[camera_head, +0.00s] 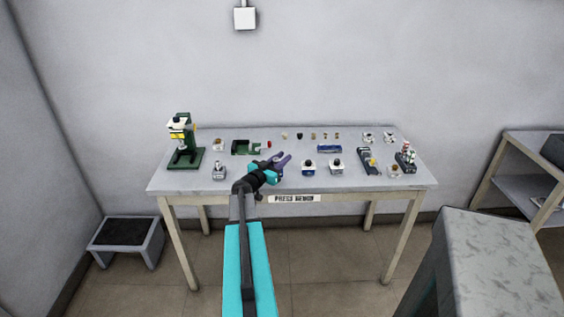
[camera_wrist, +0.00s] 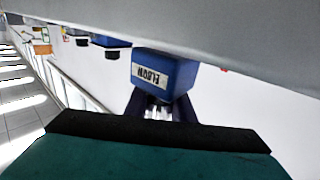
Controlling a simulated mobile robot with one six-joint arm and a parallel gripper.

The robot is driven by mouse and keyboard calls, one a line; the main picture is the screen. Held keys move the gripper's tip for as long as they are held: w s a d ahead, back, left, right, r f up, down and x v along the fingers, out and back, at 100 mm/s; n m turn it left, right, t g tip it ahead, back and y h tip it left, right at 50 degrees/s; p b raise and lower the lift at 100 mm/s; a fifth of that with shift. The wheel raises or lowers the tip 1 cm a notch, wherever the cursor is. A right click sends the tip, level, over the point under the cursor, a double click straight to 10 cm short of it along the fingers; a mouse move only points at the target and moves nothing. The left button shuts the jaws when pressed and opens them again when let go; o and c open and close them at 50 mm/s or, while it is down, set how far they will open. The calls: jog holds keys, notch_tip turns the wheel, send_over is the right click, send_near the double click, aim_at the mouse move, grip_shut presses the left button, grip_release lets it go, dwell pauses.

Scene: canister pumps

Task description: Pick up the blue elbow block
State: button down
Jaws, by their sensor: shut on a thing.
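The blue elbow block (camera_wrist: 178,74) shows in the wrist view with a white label reading ELBOW. It sits between the dark fingertips of my gripper (camera_wrist: 161,108), which is shut on it. In the head view my gripper (camera_head: 284,160) is over the middle of the bench, left of a white-and-blue piece with a dark top (camera_head: 308,167). The block cannot be made out clearly in the head view. I cannot tell whether it touches the bench top.
The bench (camera_head: 330,188) carries a green press (camera_head: 185,145) at the left, a green bracket (camera_head: 245,147), a blue tray (camera_head: 329,149) and a dark grey device (camera_head: 367,160). A grey block-like stand (camera_head: 505,240) is at the front right. A low step (camera_head: 125,238) is at the left.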

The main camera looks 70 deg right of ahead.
jog(key=shift+r, duration=0.45)
jog(key=shift+s+a+r+b, duration=0.1)
jog(key=shift+a+r+b, duration=0.35)
jog(key=shift+r+b, duration=0.15)
jog(key=s+a+r+p, duration=0.1)
jog(key=s+a, duration=0.2)
jog(key=a, duration=1)
jog(key=shift+s+a+r+p, duration=0.15)
jog(key=shift+a+r+p, duration=0.15)
jog(key=shift+r+p, duration=0.1)
jog(key=shift+a+f+p, duration=0.15)
jog(key=shift+a+p, duration=0.2)
jog(key=shift+p, duration=0.4)
jog(key=shift+s, duration=0.1)
